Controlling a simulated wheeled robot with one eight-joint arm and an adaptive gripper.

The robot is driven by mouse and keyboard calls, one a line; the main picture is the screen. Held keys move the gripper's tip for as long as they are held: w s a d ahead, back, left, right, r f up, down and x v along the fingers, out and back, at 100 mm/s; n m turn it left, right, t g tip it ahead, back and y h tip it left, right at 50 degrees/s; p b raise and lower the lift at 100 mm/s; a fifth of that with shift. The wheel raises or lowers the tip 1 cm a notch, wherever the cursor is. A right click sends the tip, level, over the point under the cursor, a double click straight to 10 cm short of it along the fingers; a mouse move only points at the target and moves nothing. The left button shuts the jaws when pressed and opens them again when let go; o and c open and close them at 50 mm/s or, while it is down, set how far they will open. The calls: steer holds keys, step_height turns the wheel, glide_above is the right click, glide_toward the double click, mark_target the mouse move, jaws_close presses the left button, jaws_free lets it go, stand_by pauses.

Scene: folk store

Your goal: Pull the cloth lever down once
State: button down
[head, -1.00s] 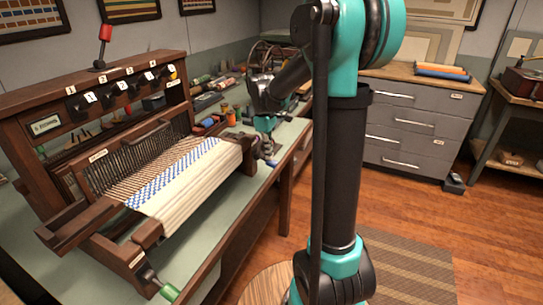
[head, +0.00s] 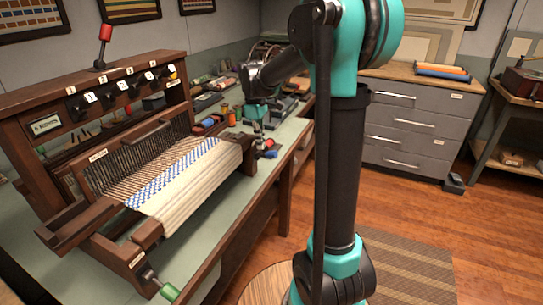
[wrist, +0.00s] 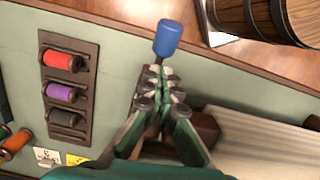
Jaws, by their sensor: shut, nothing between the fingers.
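The loom (head: 85,222) stands on the workbench at the left, with a striped and blue-patterned cloth (head: 195,185) stretched on it. A blue-handled lever shows in the wrist view (wrist: 168,38), just beyond my fingertips, and at the loom's right end in the head view (head: 271,154). My gripper (wrist: 160,74) is shut and empty; its fingers hide the lever's shaft, and I cannot tell if they touch it. A green-handled lever (head: 170,292) is at the loom's near end and a red-handled lever (head: 105,33) on top. I cannot read which is the cloth lever.
Red, purple and dark spools (wrist: 63,92) sit in a rack on the bench (wrist: 113,50) beside my gripper. A wooden barrel (wrist: 270,18) stands past the bench edge. A grey drawer cabinet (head: 412,125) is at the back right.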

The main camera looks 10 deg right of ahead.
mark_target(259, 154)
step_height(259, 154, up, 9)
steer(key=shift+w+a, duration=0.25)
steer(key=shift+a, duration=0.15)
steer(key=shift+r, duration=0.1)
stand_by(0.5)
steer(key=s+d+f+m+t, duration=0.2)
steer(key=s+f+m, duration=0.4)
steer(key=s+f, duration=0.5)
steer(key=s+d+f+m+t+y, duration=0.1)
steer(key=s+d+f+m, duration=0.4)
steer(key=s+f, duration=0.6)
steer(key=shift+s+f+m+t, duration=0.25)
steer(key=shift+s+m+t, duration=0.15)
steer(key=shift+s+t, duration=0.55)
steer(key=shift+d, duration=0.15)
